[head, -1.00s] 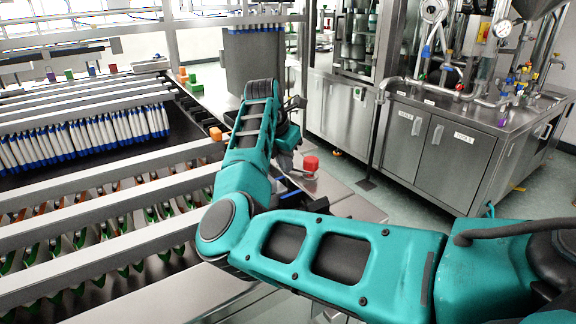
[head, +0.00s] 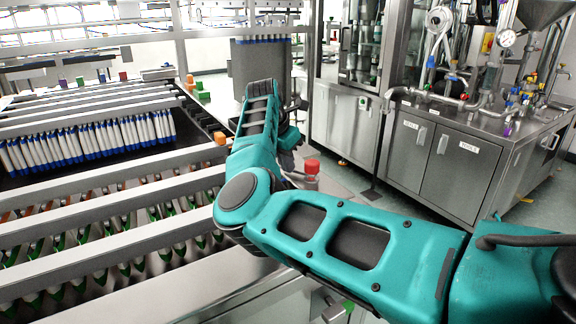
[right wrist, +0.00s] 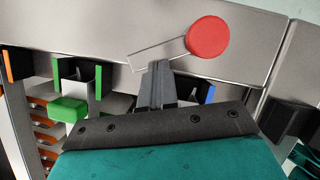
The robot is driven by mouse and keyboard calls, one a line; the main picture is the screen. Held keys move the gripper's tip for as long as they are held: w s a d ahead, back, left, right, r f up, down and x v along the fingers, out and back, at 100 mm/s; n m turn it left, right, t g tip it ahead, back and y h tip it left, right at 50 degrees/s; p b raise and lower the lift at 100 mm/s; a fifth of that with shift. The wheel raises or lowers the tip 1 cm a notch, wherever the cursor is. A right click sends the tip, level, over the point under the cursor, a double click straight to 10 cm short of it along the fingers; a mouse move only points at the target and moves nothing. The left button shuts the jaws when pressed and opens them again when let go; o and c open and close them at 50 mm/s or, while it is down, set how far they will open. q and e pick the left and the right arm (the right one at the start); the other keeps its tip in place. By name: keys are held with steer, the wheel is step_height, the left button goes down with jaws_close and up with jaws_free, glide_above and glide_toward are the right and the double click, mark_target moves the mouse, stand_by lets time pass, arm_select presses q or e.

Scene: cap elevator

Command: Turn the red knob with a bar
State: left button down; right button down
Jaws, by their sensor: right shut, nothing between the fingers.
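The red knob (head: 312,166) stands on the metal surface beyond my right arm in the head view. In the right wrist view the red knob (right wrist: 208,37) is a round red disc seen from above, with a thin pale bar (right wrist: 155,54) running from it to the left. My right gripper (right wrist: 157,70) is shut and empty, its tips beside the bar and below-left of the knob. I cannot tell if the tips touch the bar. In the head view my right forearm and wrist mostly hide the gripper. My left gripper is not in view.
A green block (right wrist: 68,109) and dark brackets lie left of my gripper in the wrist view. Metal rails (head: 90,185) with rows of white-blue tubes (head: 90,140) fill the left. A steel cabinet (head: 440,160) with pipes stands at the right. Orange blocks (head: 220,138) sit near the rail ends.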

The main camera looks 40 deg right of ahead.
steer(key=shift+w+d+m, duration=0.15)
steer(key=shift+w+m, duration=0.05)
steer(key=shift+m, duration=0.3)
steer(key=shift+w+d+m+g+b, duration=0.3)
steer(key=shift+d+m+g+b, duration=0.15)
steer(key=shift+m, duration=0.45)
steer(key=shift+d, duration=0.1)
steer(key=shift+w+d, duration=0.15)
steer(key=shift+w, duration=0.05)
steer(key=shift+f, duration=0.1)
